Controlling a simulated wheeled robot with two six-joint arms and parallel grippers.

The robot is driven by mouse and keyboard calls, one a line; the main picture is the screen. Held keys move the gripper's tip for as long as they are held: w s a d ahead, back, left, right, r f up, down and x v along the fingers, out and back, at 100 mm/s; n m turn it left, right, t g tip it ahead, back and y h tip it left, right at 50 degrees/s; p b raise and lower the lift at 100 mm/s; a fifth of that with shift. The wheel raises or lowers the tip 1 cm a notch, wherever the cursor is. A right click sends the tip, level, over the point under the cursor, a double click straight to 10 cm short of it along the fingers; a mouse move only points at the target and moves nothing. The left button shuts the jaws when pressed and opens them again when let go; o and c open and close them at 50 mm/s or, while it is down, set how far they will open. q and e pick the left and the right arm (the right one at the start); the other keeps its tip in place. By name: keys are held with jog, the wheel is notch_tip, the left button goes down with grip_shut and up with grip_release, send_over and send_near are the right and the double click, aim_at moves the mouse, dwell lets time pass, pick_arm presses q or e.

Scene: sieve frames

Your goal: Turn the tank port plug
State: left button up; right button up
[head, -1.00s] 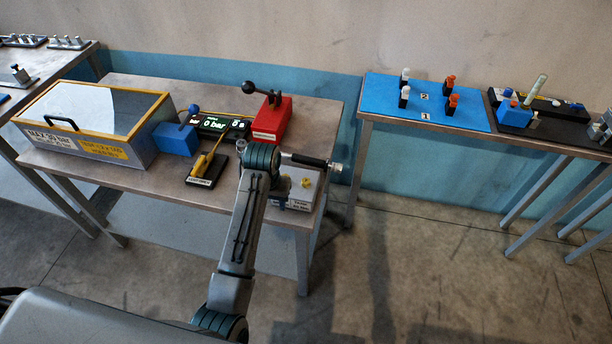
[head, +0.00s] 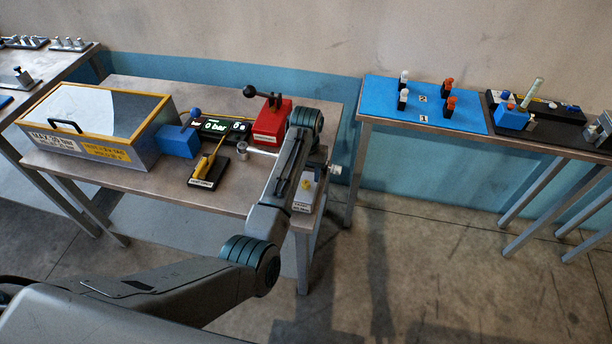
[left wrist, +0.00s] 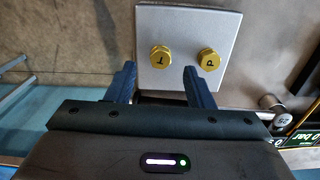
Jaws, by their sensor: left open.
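Two brass hex plugs sit on a light grey square block (left wrist: 183,20) in the left wrist view. The left one is marked T (left wrist: 160,56) and the right one is marked P (left wrist: 208,60). My left gripper (left wrist: 160,72) is open and empty. In that view its fingertips lie on either side of the T plug, with the P plug beyond the right finger. I cannot tell how high the fingers are above the block. In the head view the block (head: 301,207) stands at the table's front right corner, partly hidden by my arm, with one yellow plug (head: 307,184) showing. My right gripper is not in view.
A red box with a black-knobbed lever (head: 268,125), a display reading 0 bar (head: 214,126), a yellow-handled lever (head: 205,172), a blue box (head: 176,142) and a lidded case (head: 80,150) share the table. A blue mat (head: 390,115) lies on the right table.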

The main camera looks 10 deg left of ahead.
aim_at(306, 183)
pick_arm(q)
jog(key=shift+f, duration=1.75)
jog(key=c, duration=1)
jog(key=shift+p, duration=0.3)
jog(key=shift+r, duration=0.1)
